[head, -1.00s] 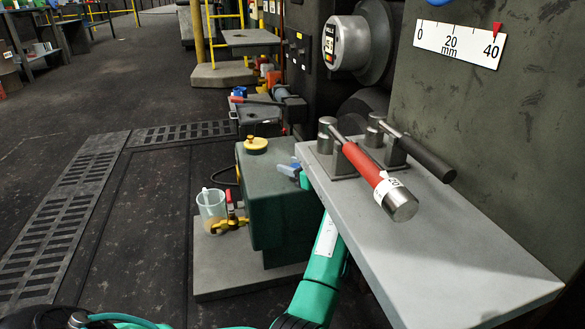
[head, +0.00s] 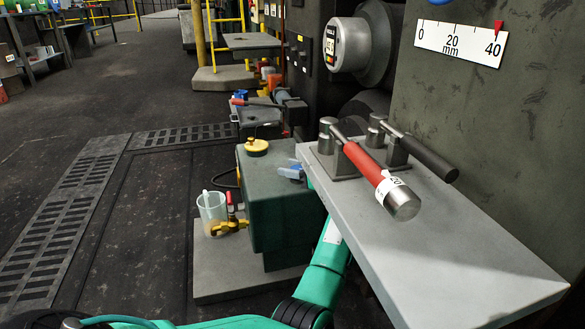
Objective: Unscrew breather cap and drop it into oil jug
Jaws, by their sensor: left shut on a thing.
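A round yellow cap (head: 257,148), which I take as the breather cap, sits on top of the dark green tank (head: 283,195). A thin dark upright piece shows at its far edge, too small to make out. The clear oil jug (head: 212,209), with some amber liquid in it, stands left of the tank below a brass tap (head: 229,225). My left arm comes in from the left and rises behind the shelf edge. My right gripper is not in view.
A grey shelf (head: 460,250) at the right carries a red-handled tool (head: 362,163) and a black-handled lever (head: 425,157). The tank stands on a grey slab (head: 215,285). A floor grating (head: 55,225) and clear floor lie at the left.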

